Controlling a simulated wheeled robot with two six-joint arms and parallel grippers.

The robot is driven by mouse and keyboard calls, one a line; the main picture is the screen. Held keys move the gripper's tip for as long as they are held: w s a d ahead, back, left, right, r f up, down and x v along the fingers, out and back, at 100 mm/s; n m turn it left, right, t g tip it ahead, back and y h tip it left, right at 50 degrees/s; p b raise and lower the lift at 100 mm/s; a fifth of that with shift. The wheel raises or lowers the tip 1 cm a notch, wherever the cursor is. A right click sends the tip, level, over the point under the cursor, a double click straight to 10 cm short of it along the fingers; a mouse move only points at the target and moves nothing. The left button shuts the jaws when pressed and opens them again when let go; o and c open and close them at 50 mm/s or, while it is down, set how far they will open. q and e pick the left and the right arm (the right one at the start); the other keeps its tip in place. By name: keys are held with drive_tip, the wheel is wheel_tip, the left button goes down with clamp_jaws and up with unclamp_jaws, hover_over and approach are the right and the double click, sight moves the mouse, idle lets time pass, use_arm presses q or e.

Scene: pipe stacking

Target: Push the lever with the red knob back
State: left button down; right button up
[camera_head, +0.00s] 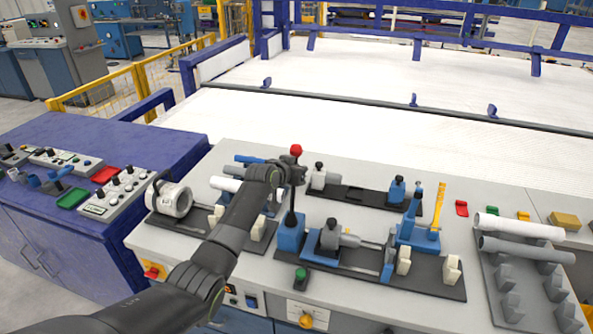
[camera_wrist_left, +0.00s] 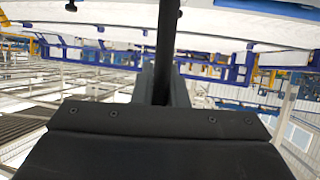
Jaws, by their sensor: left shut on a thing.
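The lever's red knob (camera_head: 296,150) shows just above my left gripper (camera_head: 293,174) in the head view. The lever's dark shaft (camera_head: 291,212) rises nearly upright from a blue base (camera_head: 290,237) on the grey bench. My left gripper is shut on the lever shaft below the knob. In the left wrist view the dark shaft (camera_wrist_left: 167,45) runs down between the fingers (camera_wrist_left: 164,88); the knob is not in that view. The gripper covers the upper part of the shaft in the head view. My right gripper is not in view.
Clamp fixtures on a black plate (camera_head: 435,287) stand right of the lever, with a yellow handle (camera_head: 438,205) beyond. A white pipe (camera_head: 520,226) and a grey pipe (camera_head: 527,249) lie on a rack at right. A green button (camera_head: 300,274) is in front. The white surface (camera_head: 330,125) behind is clear.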

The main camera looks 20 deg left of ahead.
use_arm(q)
drive_tip(key=shift+r, duration=0.1)
drive_tip(key=c, duration=1.7)
unclamp_jaws()
drive_tip(key=shift+w, duration=0.1)
drive_tip(key=shift+o, duration=1.2)
drive_tip(key=shift+w, duration=0.15)
drive_tip(key=b+v, duration=0.2)
drive_tip(key=v, duration=1.5)
drive_tip(key=shift+s, duration=0.25)
